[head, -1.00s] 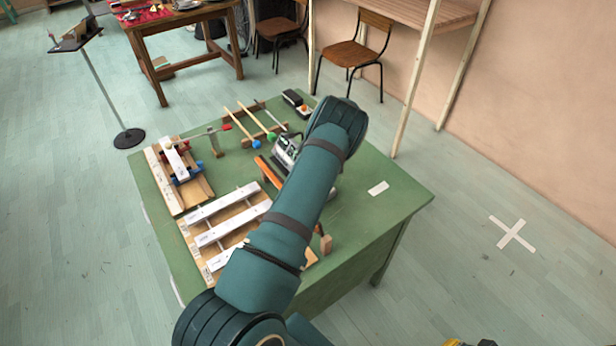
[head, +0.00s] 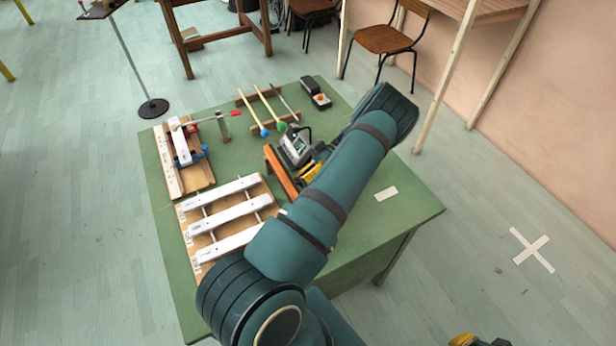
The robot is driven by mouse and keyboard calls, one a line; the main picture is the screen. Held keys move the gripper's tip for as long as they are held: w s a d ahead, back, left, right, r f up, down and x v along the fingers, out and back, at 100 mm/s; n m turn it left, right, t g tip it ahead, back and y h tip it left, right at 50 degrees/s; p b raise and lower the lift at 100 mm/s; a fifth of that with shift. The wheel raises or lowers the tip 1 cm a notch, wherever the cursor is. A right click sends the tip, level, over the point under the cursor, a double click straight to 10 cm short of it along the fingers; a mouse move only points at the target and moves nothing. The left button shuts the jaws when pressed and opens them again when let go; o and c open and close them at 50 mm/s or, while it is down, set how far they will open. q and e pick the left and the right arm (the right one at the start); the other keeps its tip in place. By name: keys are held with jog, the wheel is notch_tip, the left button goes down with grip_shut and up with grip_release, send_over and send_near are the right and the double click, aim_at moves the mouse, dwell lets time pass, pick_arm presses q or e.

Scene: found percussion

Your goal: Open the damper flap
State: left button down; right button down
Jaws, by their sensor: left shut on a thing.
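The damper flap appears to be the long orange-brown strip (head: 282,172) along the right end of the white-barred instrument (head: 222,212). Its near part is hidden behind my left forearm. My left gripper (head: 312,172) shows as a small yellow and dark patch just right of the strip, largely covered by the arm. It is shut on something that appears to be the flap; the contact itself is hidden. How far the flap is tilted is hard to tell. Part of my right gripper (head: 466,341) shows at the bottom edge, its fingers cut off.
A grey device with a screen (head: 296,148) stands close beyond the strip. A smaller wooden instrument (head: 180,160) is at the left. The table's right side is mostly clear.

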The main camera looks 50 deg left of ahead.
pick_arm(q)
jog(key=shift+s+d+f, duration=0.1)
jog(key=shift+s+f, duration=0.05)
jog(key=c, duration=0.8)
grip_release()
jog(key=shift+o, duration=0.2)
jog(key=w, duration=0.4)
jog(key=w+r, duration=0.1)
jog(key=shift+w+a, duration=0.4)
jog(key=shift+w+r, duration=0.15)
jog(key=shift+w, duration=0.6)
jog(key=shift+r, duration=0.15)
